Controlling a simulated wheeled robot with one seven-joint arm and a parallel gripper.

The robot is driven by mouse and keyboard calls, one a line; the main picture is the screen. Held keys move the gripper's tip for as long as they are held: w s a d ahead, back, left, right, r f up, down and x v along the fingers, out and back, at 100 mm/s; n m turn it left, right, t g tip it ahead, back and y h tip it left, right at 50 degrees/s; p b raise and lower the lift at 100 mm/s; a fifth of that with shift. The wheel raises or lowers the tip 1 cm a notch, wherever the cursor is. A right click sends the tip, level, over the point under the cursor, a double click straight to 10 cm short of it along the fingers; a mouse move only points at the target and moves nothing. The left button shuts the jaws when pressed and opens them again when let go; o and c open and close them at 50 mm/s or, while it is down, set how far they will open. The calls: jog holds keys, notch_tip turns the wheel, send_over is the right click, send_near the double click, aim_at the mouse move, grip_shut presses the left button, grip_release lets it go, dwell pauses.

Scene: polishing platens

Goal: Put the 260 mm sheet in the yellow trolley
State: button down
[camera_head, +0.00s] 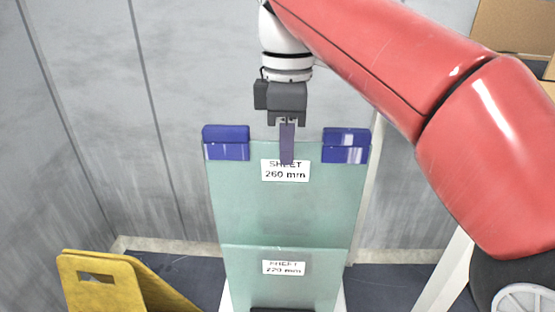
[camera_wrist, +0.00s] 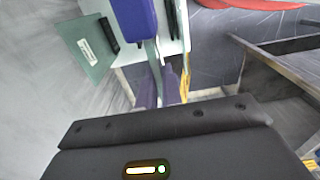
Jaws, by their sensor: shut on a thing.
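The 260 mm sheet (camera_head: 235,195) is a pale green upright panel in the middle of the head view. Its white label reads "SHEET 260 mm", and a blue block sits at each top corner, left (camera_head: 226,145) and right (camera_head: 346,148). My gripper (camera_head: 287,152) points down and is shut on the sheet's top edge, midway between the blocks; one finger covers part of the label. In the wrist view my fingers (camera_wrist: 160,92) close on a thin edge. A yellow panel with a hand slot (camera_head: 95,292), perhaps part of the yellow trolley, shows at lower left.
A second green sheet (camera_head: 310,285), its label seeming to read 220 mm, stands in front of the lower part of the first. Grey walls (camera_head: 90,100) rise behind and at left. Cardboard boxes (camera_head: 510,25) show at upper right. Dark floor shows either side of the sheets.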

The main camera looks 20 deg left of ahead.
aim_at(287, 175)
notch_tip(287, 175, down, 18)
jog(key=shift+r+b, duration=0.2)
jog(key=shift+b, duration=1)
jog(key=shift+f, duration=0.1)
jog(key=c, duration=1.6)
grip_release()
jog(key=shift+f, duration=0.1)
jog(key=shift+o, duration=0.2)
notch_tip(287, 175, up, 12)
jog(key=shift+r+p, duration=0.15)
jog(key=shift+p, duration=0.85)
